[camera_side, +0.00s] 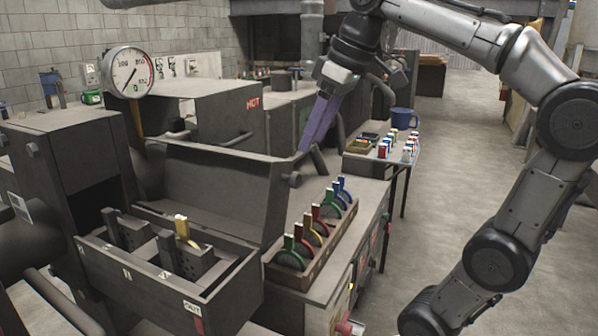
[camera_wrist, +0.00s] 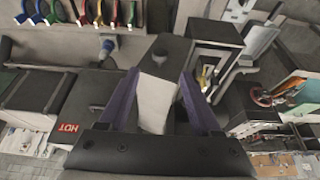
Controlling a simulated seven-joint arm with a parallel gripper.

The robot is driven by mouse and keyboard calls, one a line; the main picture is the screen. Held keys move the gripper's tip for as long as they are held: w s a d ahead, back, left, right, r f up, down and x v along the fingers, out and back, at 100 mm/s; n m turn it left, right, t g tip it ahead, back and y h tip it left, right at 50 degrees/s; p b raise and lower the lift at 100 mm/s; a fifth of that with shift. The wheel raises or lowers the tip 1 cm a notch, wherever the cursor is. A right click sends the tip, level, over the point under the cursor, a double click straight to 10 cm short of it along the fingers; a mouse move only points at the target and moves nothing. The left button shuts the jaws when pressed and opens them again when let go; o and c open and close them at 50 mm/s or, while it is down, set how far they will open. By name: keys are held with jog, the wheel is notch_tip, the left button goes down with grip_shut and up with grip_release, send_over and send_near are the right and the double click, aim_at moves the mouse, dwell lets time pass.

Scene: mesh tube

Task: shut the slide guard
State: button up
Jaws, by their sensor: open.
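I cannot tell for sure which part is the slide guard. A long dark grey panel (camera_side: 215,190) stands behind the slotted tray (camera_side: 195,275) in the side view and may be it. A round knob (camera_side: 292,180) sticks out at the panel's right end. My gripper (camera_side: 313,150) points down above and behind that knob, with its purple fingers spread. In the wrist view my gripper (camera_wrist: 160,85) is open, and a dark post with a pale face (camera_wrist: 155,100) shows between the fingers. I cannot tell whether the fingers touch it.
A brown rack (camera_side: 312,245) of coloured rings stands on the bench at right. A yellow piece (camera_side: 183,230) sits in the tray. A dial gauge (camera_side: 129,73) rises at the left. A side table with a blue mug (camera_side: 403,118) stands behind.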

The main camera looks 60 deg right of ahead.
aim_at(299, 181)
jog(key=x, duration=0.8)
jog(key=shift+w+f, duration=0.15)
jog(key=shift+f, duration=0.25)
jog(key=shift+c, duration=0.2)
grip_shut()
dwell(0.8)
